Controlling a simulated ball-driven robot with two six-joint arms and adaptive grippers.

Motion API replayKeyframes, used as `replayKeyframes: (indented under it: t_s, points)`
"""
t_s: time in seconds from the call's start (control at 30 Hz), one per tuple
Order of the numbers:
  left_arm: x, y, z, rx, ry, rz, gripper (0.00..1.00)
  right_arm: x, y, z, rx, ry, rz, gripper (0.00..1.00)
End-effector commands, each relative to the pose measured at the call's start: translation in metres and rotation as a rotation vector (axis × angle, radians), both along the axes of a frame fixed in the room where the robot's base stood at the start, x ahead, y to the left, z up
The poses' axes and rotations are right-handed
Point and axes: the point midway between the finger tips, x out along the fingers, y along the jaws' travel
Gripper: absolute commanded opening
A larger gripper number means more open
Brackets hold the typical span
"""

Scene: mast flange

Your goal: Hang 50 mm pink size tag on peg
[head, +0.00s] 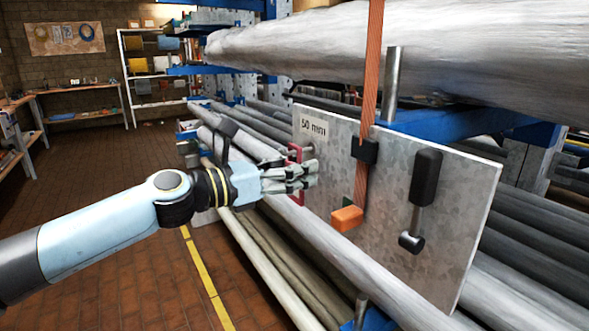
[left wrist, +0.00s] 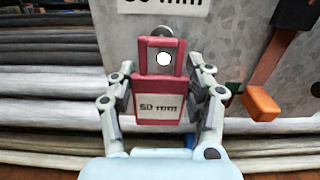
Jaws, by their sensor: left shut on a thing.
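My left gripper (head: 312,176) is shut on the pink size tag (head: 293,153), close to the left part of a grey metal board (head: 440,230). In the left wrist view the pink tag (left wrist: 160,88) is upright between the two fingers, with a white "50 mm" label facing the camera and a round hole near its top. A pale disc shows in the hole; I cannot tell whether it is the peg's end. The peg (head: 308,149) sticks out of the board under a "50 mm" label (head: 314,126). The gripper hides part of the tag.
An orange strap (head: 372,70) with an orange-handled end (head: 347,218) hangs in front of the board. A black-handled tool (head: 425,180) hangs right of it. Long pipes (head: 290,250) lie behind and below the board. The brick floor at left is open.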

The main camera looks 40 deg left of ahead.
Motion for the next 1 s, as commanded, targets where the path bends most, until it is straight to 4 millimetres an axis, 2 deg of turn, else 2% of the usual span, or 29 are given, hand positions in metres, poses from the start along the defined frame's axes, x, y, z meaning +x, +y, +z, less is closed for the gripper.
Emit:
replayKeyframes:
  t_s: [0.2,0.23,0.43,0.77,0.87,1.0]
  points:
    - [0.0,0.0,0.0,0.0,0.0,0.0,0.32,0.002,0.003,0.0,0.003,-0.003,0.0,0.0]
    - [0.0,0.0,0.0,0.0,0.0,0.0,0.53,0.002,0.003,0.0,0.003,-0.003,-0.001,0.0]
    - [0.0,0.0,0.0,0.0,0.0,0.0,0.79,0.002,0.005,0.0,0.005,-0.003,-0.001,0.0]
    - [0.0,0.0,0.002,0.001,0.0,0.0,0.79,0.002,0.001,0.0,0.001,-0.003,-0.001,0.0]
    - [0.0,0.0,0.008,0.002,0.0,-0.001,0.79,0.002,0.001,0.0,0.002,-0.002,-0.001,0.0]
    - [0.0,0.0,0.027,0.005,-0.003,-0.002,0.79,0.001,0.002,0.0,0.002,-0.002,-0.001,0.0]
